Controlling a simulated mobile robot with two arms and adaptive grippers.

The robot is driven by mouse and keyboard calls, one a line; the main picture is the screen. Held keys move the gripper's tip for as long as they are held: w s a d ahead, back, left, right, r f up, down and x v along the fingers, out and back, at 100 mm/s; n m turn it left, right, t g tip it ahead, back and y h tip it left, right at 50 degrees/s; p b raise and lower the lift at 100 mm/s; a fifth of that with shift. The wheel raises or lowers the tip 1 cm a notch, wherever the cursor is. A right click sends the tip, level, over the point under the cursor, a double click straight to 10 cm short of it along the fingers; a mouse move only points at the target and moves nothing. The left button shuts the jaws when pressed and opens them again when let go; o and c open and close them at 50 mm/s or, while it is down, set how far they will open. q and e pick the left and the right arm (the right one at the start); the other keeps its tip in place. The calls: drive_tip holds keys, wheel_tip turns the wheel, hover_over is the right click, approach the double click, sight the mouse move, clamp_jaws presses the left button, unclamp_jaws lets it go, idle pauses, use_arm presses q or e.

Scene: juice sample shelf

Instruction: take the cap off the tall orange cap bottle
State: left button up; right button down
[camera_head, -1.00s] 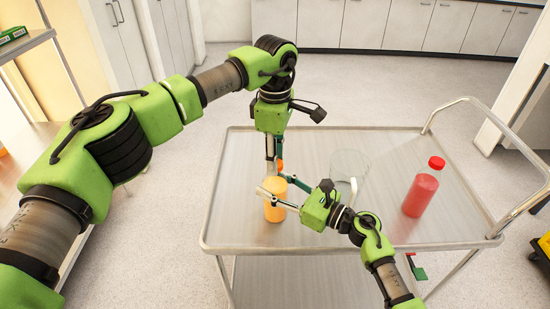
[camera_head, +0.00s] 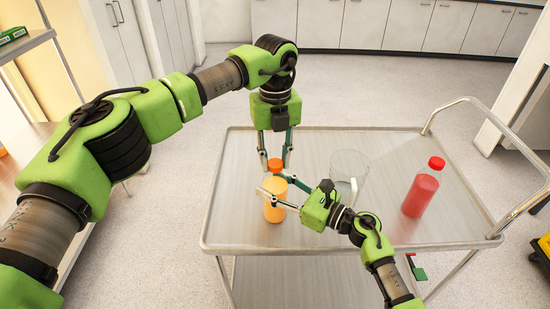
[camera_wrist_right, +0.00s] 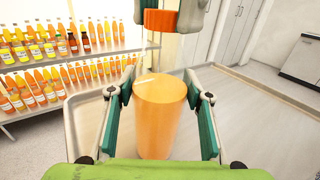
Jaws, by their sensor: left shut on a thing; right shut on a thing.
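The tall orange cap bottle (camera_head: 273,207) stands upright near the cart's left front, filled with orange juice. My right gripper (camera_head: 274,191) is shut around its body from the right. The bottle body (camera_wrist_right: 160,118) also shows between those fingers in the right wrist view. The orange cap (camera_head: 275,164) is at the top of the bottle. My left gripper (camera_head: 276,167) comes down from above and is shut on the cap, one finger on each side. In the right wrist view the cap (camera_wrist_right: 160,20) appears above the juice; I cannot tell whether it still touches the neck.
An empty clear glass beaker (camera_head: 349,168) stands right of my right gripper. A red-capped bottle of red juice (camera_head: 422,188) stands farther right on the metal cart (camera_head: 320,238). Shelves with several juice bottles (camera_wrist_right: 65,75) show in the right wrist view.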

sight(275, 163)
use_arm(q)
drive_tip(key=n, duration=1)
drive_tip(key=shift+n, duration=0.3)
drive_tip(key=shift+w, duration=0.1)
drive_tip(key=shift+r, duration=0.25)
drive_tip(key=shift+r, duration=0.9)
drive_tip(key=shift+r, duration=2)
use_arm(e)
drive_tip(key=c, duration=1)
unclamp_jaws()
